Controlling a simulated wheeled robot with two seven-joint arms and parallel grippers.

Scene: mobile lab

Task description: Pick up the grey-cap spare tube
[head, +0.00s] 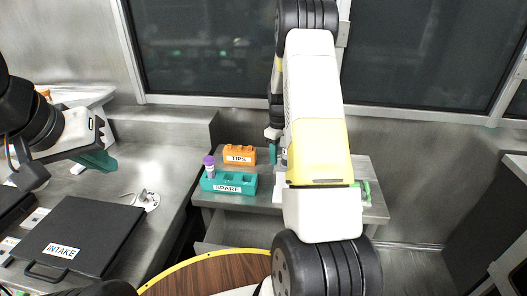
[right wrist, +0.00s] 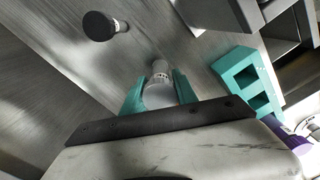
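In the right wrist view, my right gripper (right wrist: 160,90) has its teal fingers on both sides of a pale tube with a light grey ribbed cap (right wrist: 160,68), and it looks shut on this tube. The lower part of the tube is hidden. In the head view my right gripper (head: 272,154) is beside the orange rack, mostly hidden by my own arm. The teal SPARE rack (head: 238,188) holds a purple-capped tube (head: 209,168), and its other visible slots look empty. My left gripper (head: 98,162) hangs over the left bench, its finger gap not clear.
The orange TIPS rack (head: 239,154) stands behind the SPARE rack. A black INTAKE case (head: 85,235) lies on the left bench. A dark round-ended object (right wrist: 98,25) with a pale collar shows in the wrist view. A round wooden top (head: 205,275) is at the front.

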